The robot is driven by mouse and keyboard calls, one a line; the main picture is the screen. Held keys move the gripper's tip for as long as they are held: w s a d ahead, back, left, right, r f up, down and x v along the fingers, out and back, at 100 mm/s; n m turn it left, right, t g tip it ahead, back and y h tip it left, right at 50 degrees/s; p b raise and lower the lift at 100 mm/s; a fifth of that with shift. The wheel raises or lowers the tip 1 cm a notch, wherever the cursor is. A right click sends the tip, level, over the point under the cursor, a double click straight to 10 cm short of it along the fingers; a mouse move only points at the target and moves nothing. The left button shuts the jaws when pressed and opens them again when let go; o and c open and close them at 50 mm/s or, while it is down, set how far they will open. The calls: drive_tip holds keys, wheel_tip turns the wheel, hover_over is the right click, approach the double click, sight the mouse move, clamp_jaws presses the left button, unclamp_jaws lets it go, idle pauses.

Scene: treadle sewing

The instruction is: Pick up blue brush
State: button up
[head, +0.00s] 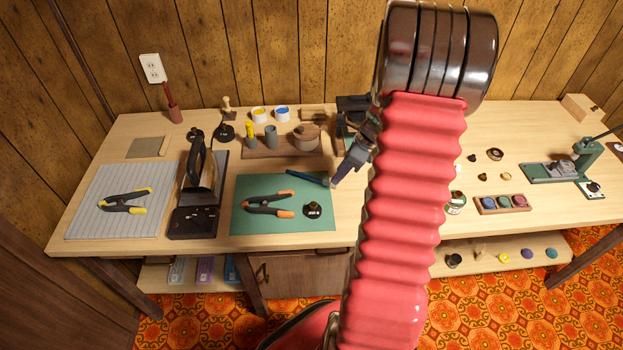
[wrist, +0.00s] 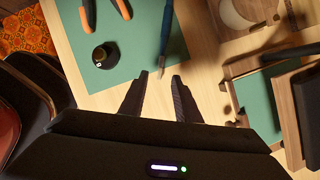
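The blue brush (head: 307,178) lies across the upper right part of the green mat (head: 243,190), one end reaching past the mat's edge. In the wrist view the brush (wrist: 167,28) is a thin blue stick with its narrow end pointing toward my gripper (wrist: 160,76). My gripper is open, and the brush's near end shows between its two dark fingertips, with gaps on both sides. I cannot tell the height of the fingers above the table. In the head view my gripper (head: 334,183) is at the brush's right end.
A wooden tray (head: 262,153) with cups stands behind. An iron (head: 199,172) stands left of the mat.

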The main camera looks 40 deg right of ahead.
sight(311, 179)
idle(0.3)
drive_tip(key=shift+x, duration=2.6)
clamp_jaws()
